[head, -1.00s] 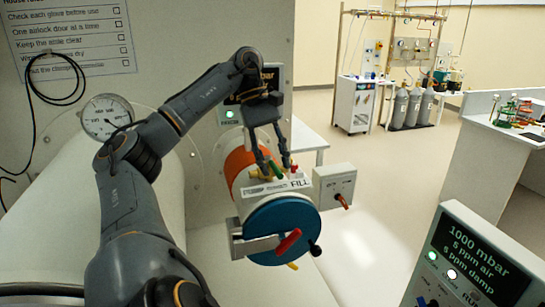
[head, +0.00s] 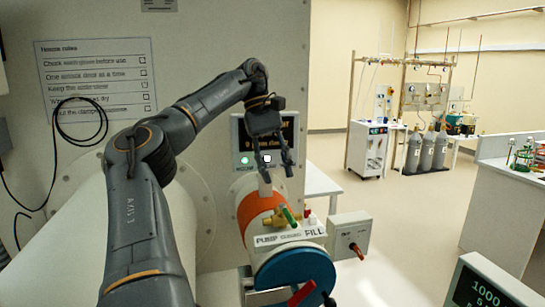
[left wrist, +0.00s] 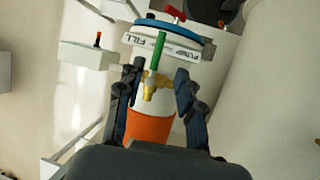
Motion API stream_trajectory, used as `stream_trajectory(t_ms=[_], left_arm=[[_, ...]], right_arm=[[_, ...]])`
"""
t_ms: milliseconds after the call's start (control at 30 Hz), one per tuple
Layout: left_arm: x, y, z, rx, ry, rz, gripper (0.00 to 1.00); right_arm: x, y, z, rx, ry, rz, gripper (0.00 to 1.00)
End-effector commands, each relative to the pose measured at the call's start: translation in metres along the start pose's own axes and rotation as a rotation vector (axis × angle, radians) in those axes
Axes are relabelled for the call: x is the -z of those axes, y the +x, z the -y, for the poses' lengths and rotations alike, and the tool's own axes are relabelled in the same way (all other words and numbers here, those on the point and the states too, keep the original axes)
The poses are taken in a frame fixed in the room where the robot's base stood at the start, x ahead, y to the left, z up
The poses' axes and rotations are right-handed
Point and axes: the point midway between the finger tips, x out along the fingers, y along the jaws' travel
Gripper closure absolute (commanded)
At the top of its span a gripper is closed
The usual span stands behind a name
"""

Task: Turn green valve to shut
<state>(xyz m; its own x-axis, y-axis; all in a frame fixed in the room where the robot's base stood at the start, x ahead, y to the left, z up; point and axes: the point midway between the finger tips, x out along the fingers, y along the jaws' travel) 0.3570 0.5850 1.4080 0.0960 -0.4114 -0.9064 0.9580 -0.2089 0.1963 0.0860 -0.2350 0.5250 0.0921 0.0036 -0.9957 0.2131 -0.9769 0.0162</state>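The green valve handle (head: 288,216) sits on a brass body on top of the small cylindrical airlock, between the orange band and the PUMP/FILL label (head: 291,237). In the left wrist view the green handle (left wrist: 158,50) points along the cylinder toward the blue door, with the brass body (left wrist: 151,85) below it. My left gripper (head: 279,173) is open and empty above the valve, apart from it in the head view. In the left wrist view its fingers stand on either side of the brass body. My right gripper is out of view.
A red valve handle (head: 306,215) is close to the green one. The blue door (head: 293,273) with its red lever (head: 302,293) is in front. A grey box (head: 349,235) stands to the right, and a display panel (head: 264,143) is behind the gripper.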

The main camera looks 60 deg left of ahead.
Motion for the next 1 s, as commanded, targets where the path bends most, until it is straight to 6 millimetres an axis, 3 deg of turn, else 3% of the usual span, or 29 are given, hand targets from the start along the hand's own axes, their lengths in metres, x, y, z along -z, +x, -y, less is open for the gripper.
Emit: stream_trajectory(t_ms=[300,1000], left_arm=[[0.0,-0.026,0.0,0.0,-0.001,-0.001,0.64],[0.0,-0.027,0.0,-0.002,0.001,-0.001,0.64]], right_arm=[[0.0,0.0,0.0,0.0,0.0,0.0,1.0],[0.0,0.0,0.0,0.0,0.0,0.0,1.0]])
